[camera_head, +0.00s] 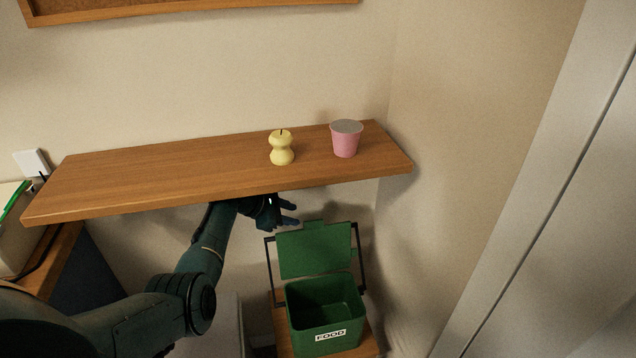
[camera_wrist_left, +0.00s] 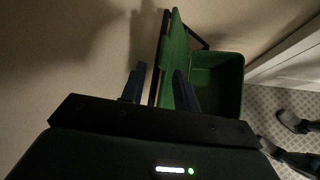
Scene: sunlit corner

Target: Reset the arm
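My left arm comes in from the lower left in the head view. Its gripper (camera_head: 289,213) is just below the front edge of the wooden shelf (camera_head: 150,175), to the upper left of the green bin's raised lid. In the left wrist view the gripper's two fingers (camera_wrist_left: 158,88) stand apart with nothing between them. They point toward the green bin (camera_wrist_left: 218,80) and its lid, which lie beyond them. My right gripper shows in neither view.
A yellow apple core (camera_head: 282,150) and a pink cup (camera_head: 346,140) stand on the shelf. The open green bin (camera_head: 325,318), labelled FOOD, stands below on a wooden surface. Walls close off the back and right. A white socket (camera_head: 32,162) is at left.

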